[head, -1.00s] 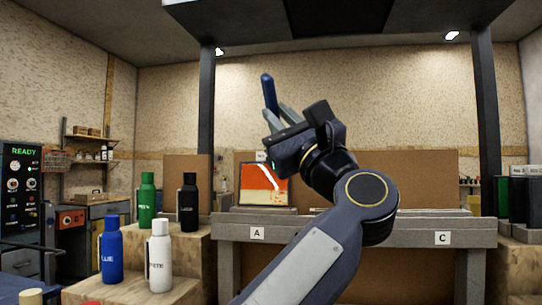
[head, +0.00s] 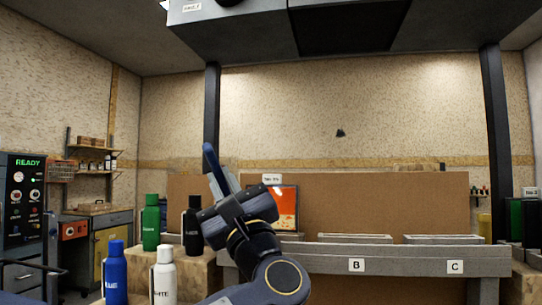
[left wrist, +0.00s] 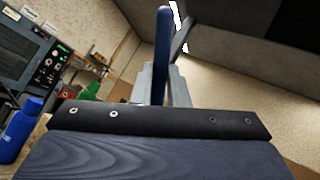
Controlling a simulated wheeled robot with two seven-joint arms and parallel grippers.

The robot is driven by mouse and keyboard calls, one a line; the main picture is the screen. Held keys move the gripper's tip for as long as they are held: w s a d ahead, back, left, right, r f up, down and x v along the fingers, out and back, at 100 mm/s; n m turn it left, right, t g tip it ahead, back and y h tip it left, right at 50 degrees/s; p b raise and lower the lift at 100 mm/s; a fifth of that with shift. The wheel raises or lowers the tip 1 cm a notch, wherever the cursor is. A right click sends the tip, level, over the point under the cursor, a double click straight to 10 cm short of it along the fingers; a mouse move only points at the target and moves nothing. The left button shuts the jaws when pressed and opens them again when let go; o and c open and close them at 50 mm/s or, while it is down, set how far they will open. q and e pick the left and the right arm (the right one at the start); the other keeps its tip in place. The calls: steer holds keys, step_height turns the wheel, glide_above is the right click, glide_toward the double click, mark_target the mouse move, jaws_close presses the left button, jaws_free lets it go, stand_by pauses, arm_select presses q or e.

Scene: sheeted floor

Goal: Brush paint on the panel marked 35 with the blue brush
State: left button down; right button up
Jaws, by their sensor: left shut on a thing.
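My left gripper (head: 222,183) is shut on the blue brush (head: 210,160), whose blue handle points up. The handle also shows between the fingers (left wrist: 166,88) in the left wrist view, rising as a blue bar (left wrist: 162,45). I cannot make out the bristles. An orange-red panel (head: 286,206) with a pale streak stands behind my gripper, against the brown backboard, its left part hidden. A small tag (head: 272,178) above it is too blurred to read. The brush is apart from the panel in the picture. My right gripper is not in view.
Green (head: 151,222), black (head: 193,226), blue (head: 116,272) and white (head: 163,276) bottles stand on wooden blocks at left. A grey ledge (head: 400,258) with tags B and C runs right of my arm. A dark hood (head: 350,25) hangs above. A control cabinet (head: 22,205) reads READY.

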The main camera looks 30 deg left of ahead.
arm_select(q)
steer(key=w+p, duration=0.1)
steer(key=w+a+f+p, duration=0.1)
steer(key=w, duration=0.1)
steer(key=w+a+p, duration=0.1)
steer(key=w, duration=0.1)
steer(key=shift+f+p, duration=0.25)
steer(key=shift+p, duration=0.15)
steer(key=shift+w+f, duration=0.1)
steer(key=shift+w, duration=0.1)
steer(key=shift+w+a+f, duration=0.1)
steer(key=shift+w+a, duration=0.1)
steer(key=shift+w, duration=0.3)
stand_by(0.5)
steer(key=shift+d, duration=0.1)
